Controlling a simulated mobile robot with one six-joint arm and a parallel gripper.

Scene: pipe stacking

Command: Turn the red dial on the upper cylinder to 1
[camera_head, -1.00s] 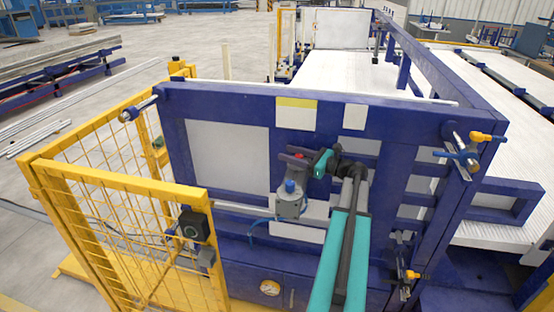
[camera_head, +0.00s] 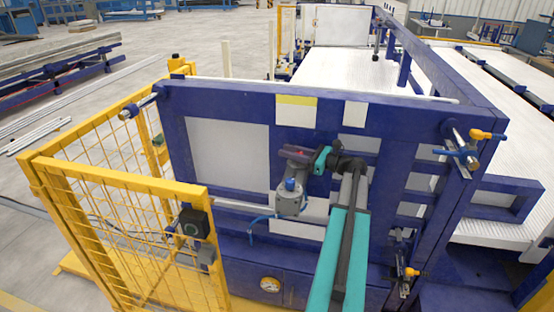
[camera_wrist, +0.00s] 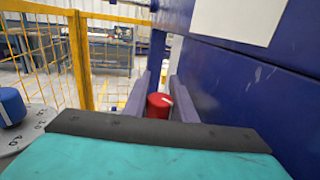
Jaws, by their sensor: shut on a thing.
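The red dial (camera_wrist: 158,106) is in the middle of the wrist view, with a white mark on its top right side. My gripper (camera_wrist: 160,100) has one grey finger on each side of the dial and is shut on it. In the head view my gripper (camera_head: 298,153) is at the front of the blue machine frame. There it mostly covers the dial, and the upper cylinder is hard to make out. The dial's scale and number 1 cannot be read.
A blue knob (camera_wrist: 10,106) on a grey numbered plate (camera_wrist: 32,128) is at the left of the wrist view. A yellow mesh fence (camera_head: 110,195) stands to the left; a blue panel is close on the right.

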